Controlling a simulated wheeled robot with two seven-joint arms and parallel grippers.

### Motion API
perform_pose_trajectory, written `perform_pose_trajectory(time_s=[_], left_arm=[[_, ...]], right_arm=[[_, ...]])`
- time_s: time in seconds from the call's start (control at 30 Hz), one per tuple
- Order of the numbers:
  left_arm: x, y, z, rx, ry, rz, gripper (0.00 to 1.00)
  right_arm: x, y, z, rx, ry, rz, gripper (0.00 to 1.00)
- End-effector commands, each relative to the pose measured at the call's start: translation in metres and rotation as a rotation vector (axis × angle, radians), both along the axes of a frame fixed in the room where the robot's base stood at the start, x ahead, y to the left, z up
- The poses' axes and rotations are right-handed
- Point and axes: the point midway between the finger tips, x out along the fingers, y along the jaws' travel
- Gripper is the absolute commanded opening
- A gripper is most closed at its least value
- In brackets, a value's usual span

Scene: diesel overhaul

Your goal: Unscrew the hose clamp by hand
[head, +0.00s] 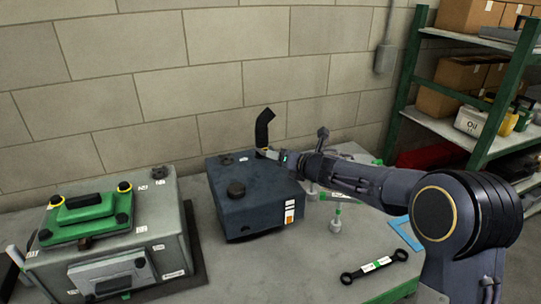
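A black bent hose (264,126) stands up at the back of a dark blue-grey tank (235,205) on the bench. My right arm reaches in from the right, and my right gripper (268,153) is at the lower end of the hose, at the tank's back edge. The hose clamp cannot be made out there; the gripper covers that spot. The fingers are too small to tell whether they are open or shut, or whether they touch the hose. My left gripper is not in view.
A grey housing with a green top (85,215) stands left of the tank. A black double-ended wrench (374,266) and a small fitting (336,222) lie right of it. Green shelving (410,75) with boxes stands at the right. A block wall is behind the bench.

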Motion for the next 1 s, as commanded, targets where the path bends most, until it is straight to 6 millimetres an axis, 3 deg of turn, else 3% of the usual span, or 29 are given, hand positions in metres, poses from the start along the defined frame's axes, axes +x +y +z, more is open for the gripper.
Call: perform_pose_trajectory(time_s=[0.17, 0.6, 0.93, 1.0], left_arm=[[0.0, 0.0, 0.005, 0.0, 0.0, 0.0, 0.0], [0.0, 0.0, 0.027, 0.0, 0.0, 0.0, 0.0], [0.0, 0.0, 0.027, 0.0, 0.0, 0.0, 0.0], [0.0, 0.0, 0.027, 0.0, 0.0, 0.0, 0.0]], right_arm=[[0.009, 0.007, -0.004, 0.015, 0.003, 0.016, 0.64], [0.059, 0.035, -0.023, 0.014, 0.001, 0.015, 0.64], [0.062, 0.037, -0.026, 0.014, 0.0, 0.014, 0.64], [0.062, 0.037, -0.026, 0.014, 0.0, 0.014, 0.56]])
